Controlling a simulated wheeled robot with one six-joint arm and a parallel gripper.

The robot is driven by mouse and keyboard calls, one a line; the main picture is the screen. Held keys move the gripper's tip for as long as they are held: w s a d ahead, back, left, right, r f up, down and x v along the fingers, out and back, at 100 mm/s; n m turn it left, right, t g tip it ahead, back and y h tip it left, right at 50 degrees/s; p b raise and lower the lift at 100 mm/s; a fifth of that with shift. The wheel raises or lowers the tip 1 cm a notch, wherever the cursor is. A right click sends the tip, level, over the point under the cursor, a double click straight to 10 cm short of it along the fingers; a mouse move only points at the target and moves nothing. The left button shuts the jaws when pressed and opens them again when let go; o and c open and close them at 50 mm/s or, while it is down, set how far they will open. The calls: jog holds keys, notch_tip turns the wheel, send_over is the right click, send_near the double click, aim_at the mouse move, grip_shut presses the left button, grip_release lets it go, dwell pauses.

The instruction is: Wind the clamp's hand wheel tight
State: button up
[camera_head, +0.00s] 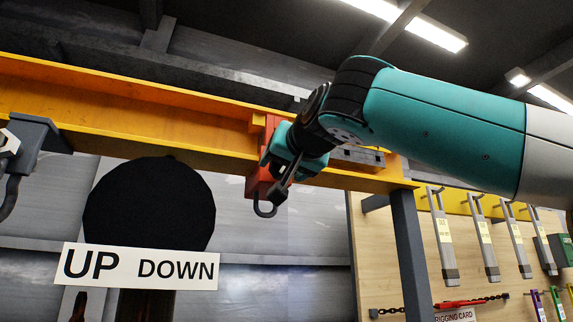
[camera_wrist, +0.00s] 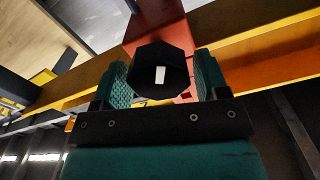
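The red beam clamp (camera_head: 261,183) sits on the orange beam (camera_head: 200,125), with a dark shackle (camera_head: 264,209) hanging below it. My gripper (camera_head: 283,163) is at the clamp's right side and covers its hand wheel in the head view. In the wrist view, the black, many-sided hand wheel (camera_wrist: 161,82) with a white mark faces the camera, in front of the red clamp body (camera_wrist: 157,22). The two teal finger pads of my gripper (camera_wrist: 161,75) stand on either side of the wheel and appear to press on its rim.
The beam runs across the view to a grey post (camera_head: 409,255) at right. A grey trolley block (camera_head: 38,135) hangs at the left. A board (camera_head: 375,255) with several hanging slings stands behind at right. An UP/DOWN sign (camera_head: 140,266) is at lower left.

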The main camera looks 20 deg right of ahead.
jog(key=c, duration=0.6)
